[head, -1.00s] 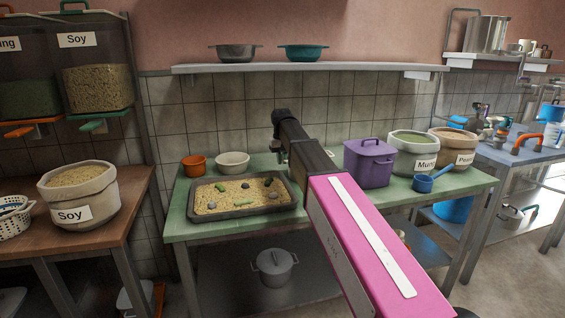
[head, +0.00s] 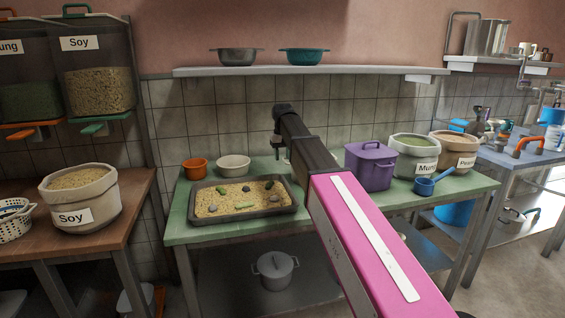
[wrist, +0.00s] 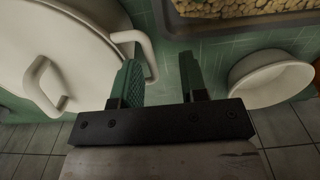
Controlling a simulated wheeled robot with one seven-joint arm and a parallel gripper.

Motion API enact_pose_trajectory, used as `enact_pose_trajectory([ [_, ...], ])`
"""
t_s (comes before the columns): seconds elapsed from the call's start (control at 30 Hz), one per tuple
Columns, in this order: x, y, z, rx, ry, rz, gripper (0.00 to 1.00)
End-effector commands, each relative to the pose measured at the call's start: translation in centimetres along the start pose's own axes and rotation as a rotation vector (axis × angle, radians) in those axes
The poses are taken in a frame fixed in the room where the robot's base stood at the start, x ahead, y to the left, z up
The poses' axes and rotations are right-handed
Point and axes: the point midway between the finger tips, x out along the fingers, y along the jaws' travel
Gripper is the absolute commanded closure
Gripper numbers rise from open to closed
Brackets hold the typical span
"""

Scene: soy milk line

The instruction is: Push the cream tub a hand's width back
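The cream tub (wrist: 55,55) is a large round lidded vessel at the left of the wrist view, with a lid handle and a side handle (wrist: 132,42). In the head view it is hidden, apparently behind my arm. My gripper (wrist: 162,65) points down over the back of the green table, with its two green fingers apart and nothing seen between them. The left finger is close beside the tub's side handle; I cannot tell if they touch. In the head view my gripper (head: 281,153) is small and partly hidden.
A tray of soybeans (head: 240,213) lies on the green table (head: 215,234). A cream bowl (head: 233,166) and an orange bowl (head: 195,169) stand behind it. A purple pot (head: 370,168), a blue scoop (head: 426,185) and sacks are to the right. A tiled wall (head: 335,120) is behind.

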Motion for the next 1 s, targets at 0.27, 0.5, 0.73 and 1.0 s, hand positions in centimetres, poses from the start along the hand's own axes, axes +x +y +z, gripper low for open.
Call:
enact_pose_trajectory([
  [0.27, -5.1, 0.0, -0.1, 0.000, 0.002, 0.000, 0.60],
  [0.5, -7.3, 0.0, -0.1, 0.000, 0.000, 0.000, 0.60],
  [0.73, -7.6, 0.0, 0.0, 0.000, 0.000, 0.000, 0.60],
  [1.0, -7.6, 0.0, 0.0, 0.000, 0.000, 0.000, 0.60],
])
